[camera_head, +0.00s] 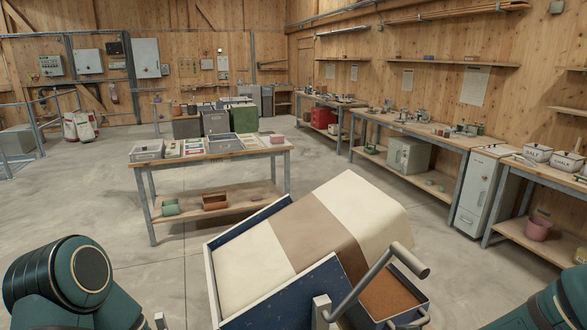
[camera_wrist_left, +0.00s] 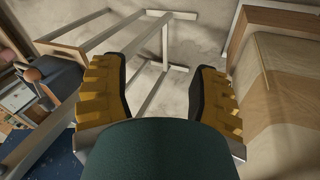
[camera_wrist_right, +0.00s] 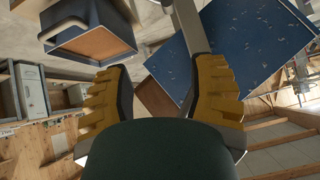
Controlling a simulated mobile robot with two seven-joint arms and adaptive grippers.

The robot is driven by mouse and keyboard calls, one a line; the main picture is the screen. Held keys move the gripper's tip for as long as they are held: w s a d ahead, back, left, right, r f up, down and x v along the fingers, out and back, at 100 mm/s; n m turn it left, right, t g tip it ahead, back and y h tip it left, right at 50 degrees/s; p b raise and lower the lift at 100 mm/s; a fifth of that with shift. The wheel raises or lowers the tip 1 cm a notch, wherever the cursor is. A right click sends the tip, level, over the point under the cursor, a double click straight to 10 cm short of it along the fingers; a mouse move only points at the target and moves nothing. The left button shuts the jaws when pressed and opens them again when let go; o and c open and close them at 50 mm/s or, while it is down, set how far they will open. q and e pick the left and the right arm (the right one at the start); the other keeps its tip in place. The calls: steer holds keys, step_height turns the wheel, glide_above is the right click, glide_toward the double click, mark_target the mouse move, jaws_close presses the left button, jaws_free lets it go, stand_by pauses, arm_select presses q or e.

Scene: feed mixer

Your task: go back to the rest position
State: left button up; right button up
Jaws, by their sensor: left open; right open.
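My left gripper (camera_wrist_left: 158,68) shows in the left wrist view, with its two yellow and black fingers spread apart and nothing between them. Grey metal frame bars and the concrete floor lie beyond its fingers. My right gripper (camera_wrist_right: 160,72) shows in the right wrist view, also with fingers apart. A grey bar (camera_wrist_right: 188,35) passes beyond them, close to the right-hand finger; I cannot tell if they touch. In the head view only green arm parts of mine show at the lower left and lower right; both grippers are out of that view.
A tilted blue box (camera_head: 228,282) with a cream and brown striped top stands close in front, with a grey handle (camera_head: 372,280) and a small brown-filled bin (camera_head: 390,297). A table (camera_head: 215,158) with trays stands beyond. Workbenches (camera_head: 425,135) line the right; floor (camera_head: 80,200) at left is clear.

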steer(key=s+a+f+m+g, duration=0.1)
steer(key=s+a+f, duration=0.1)
steer(key=f, duration=0.4)
steer(key=s+a+f+m+g, duration=0.1)
steer(key=s+a+f+g, duration=0.1)
steer(key=f, duration=0.4)
steer(key=shift+s+a+f+g+b, duration=0.3)
steer(key=shift+s+a, duration=0.45)
steer(key=shift+a, duration=0.15)
steer(key=shift+o, duration=0.3)
steer(key=s+a+f+m+g, duration=0.1)
steer(key=s+a+f+g, duration=0.1)
steer(key=s+f, duration=0.4)
steer(key=shift+s+a+f+m+g, duration=0.25)
steer(key=shift+a+f+m, duration=0.2)
steer(key=shift+a, duration=0.45)
steer(key=m+t+y+p, duration=0.1)
steer(key=m+t+y, duration=0.3)
steer(key=t, duration=1.1)
glide_toward(413, 264)
arm_select(q)
steer(key=shift+w+d+r+p, duration=0.1)
steer(key=shift+w+r+p, duration=0.15)
steer(key=shift+p, duration=0.15)
arm_select(e)
steer(key=shift+m+h, duration=0.45)
steer(key=shift+h, duration=0.25)
steer(key=x, duration=1)
steer(key=shift+w+f, duration=0.3)
steer(key=shift+w, duration=0.15)
